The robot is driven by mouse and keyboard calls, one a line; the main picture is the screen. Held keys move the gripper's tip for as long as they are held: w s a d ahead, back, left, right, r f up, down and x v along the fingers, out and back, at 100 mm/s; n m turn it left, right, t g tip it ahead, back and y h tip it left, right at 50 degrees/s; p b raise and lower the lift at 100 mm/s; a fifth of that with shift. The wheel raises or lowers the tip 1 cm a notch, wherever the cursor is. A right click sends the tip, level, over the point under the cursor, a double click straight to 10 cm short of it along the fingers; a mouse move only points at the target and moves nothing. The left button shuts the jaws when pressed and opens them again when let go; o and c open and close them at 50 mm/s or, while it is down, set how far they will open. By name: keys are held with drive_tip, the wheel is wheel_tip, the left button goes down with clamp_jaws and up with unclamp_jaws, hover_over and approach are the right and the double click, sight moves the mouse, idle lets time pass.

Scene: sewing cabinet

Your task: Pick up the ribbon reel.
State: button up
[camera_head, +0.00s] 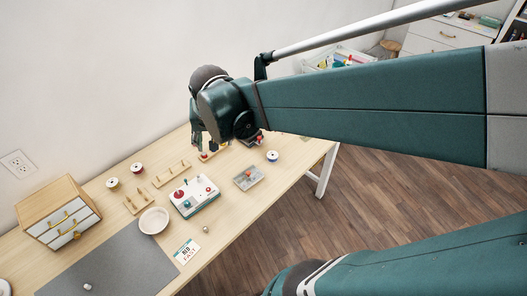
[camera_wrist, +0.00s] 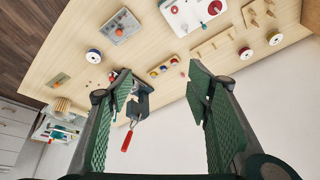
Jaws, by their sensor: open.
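Three small reels lie on the table, and I cannot tell for certain which is the ribbon reel. A white reel with a blue centre (camera_head: 272,156) sits alone at the right; it also shows in the wrist view (camera_wrist: 93,56). A red-centred reel (camera_head: 137,168) and a dark-centred reel (camera_head: 112,182) sit near the wall at the left; the wrist view shows the red one (camera_wrist: 246,53) and the other (camera_wrist: 274,38). My gripper (camera_head: 203,150) is above the table's far part, apart from the reels. Its fingers (camera_wrist: 160,78) are open, with nothing held between them.
A wooden rack with coloured spools (camera_wrist: 163,67) and a dark tool with a red handle (camera_wrist: 127,140) are near my fingers. A white machine (camera_head: 195,195), grey tray (camera_head: 248,178), bowl (camera_head: 154,221) and drawer cabinet (camera_head: 60,215) stand on the table (camera_head: 235,212). The wall borders the back.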

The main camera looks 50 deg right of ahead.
drive_tip(key=w+d+f+m+g+b, duration=0.1)
drive_tip(key=w+d+f+m+g, duration=0.15)
drive_tip(key=d+f+m, duration=0.6)
drive_tip(key=m+g+h+b, duration=0.1)
drive_tip(key=m+g+b, duration=0.1)
drive_tip(key=m+g, duration=0.15)
approach(272, 154)
drive_tip(key=shift+s+a+f+t, duration=0.1)
drive_tip(key=shift+s+f+t, duration=0.15)
drive_tip(key=shift+s+t, duration=0.35)
drive_tip(key=shift+s+f, duration=0.1)
drive_tip(key=shift+s, duration=0.05)
drive_tip(key=shift+f, duration=0.1)
drive_tip(key=shift+x, duration=1.25)
drive_tip(key=shift+b+x, duration=0.9)
drive_tip(key=shift+x, duration=1.7)
